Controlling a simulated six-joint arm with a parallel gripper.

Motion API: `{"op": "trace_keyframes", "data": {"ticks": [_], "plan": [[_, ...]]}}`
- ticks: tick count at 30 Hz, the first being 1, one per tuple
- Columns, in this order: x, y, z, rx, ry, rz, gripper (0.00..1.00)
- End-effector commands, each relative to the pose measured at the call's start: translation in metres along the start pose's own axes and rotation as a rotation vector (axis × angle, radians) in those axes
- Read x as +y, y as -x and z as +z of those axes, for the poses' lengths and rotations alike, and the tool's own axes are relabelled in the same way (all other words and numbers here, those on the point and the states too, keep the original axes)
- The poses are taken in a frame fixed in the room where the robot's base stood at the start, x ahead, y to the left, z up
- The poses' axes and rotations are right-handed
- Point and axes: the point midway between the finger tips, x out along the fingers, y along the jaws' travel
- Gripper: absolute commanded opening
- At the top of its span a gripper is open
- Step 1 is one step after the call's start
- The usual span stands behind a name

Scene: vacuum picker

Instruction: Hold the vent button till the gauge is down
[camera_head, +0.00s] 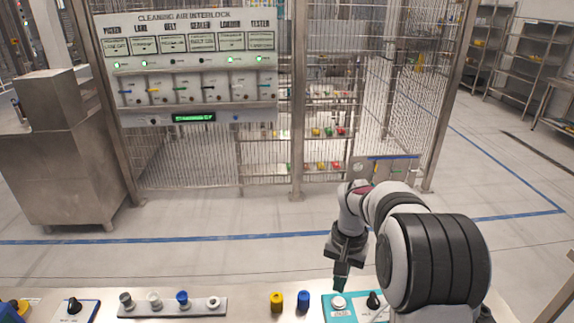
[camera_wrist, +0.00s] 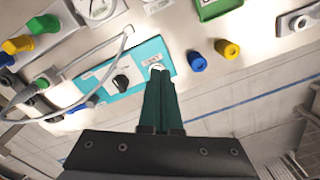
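My gripper (camera_head: 341,287) is over the front bench, with its dark green fingers together and nothing visible between them. A pale round button (camera_head: 338,302) sits on a teal panel (camera_head: 328,314), beside a black knob (camera_head: 374,300). In the wrist view the fingertips (camera_wrist: 158,76) lie over the button (camera_wrist: 157,67) and partly cover it; I cannot tell whether they touch it. The black knob (camera_wrist: 121,83) also shows there. A round white dial (camera_wrist: 97,8), perhaps the gauge, is cut off at the top edge; its reading is not legible.
A yellow cylinder (camera_head: 276,302) and a blue cylinder (camera_head: 303,300) stand left of the teal panel. Several knobs on a grey strip (camera_head: 215,308) are further left. A cable (camera_wrist: 112,57) loops near the panel. A wire-mesh cage and indicator board (camera_head: 190,70) stand behind.

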Motion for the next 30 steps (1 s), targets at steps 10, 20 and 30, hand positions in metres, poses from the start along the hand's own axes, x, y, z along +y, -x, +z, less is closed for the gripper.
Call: {"op": "trace_keyframes", "data": {"ticks": [10, 20, 30], "plan": [[0.056, 0.084, 0.258, -0.062, 0.031, -0.094, 0.00], [0.072, 0.071, 0.304, -0.083, 0.036, -0.109, 0.00], [0.072, 0.071, 0.303, -0.082, 0.036, -0.109, 0.00]]}}
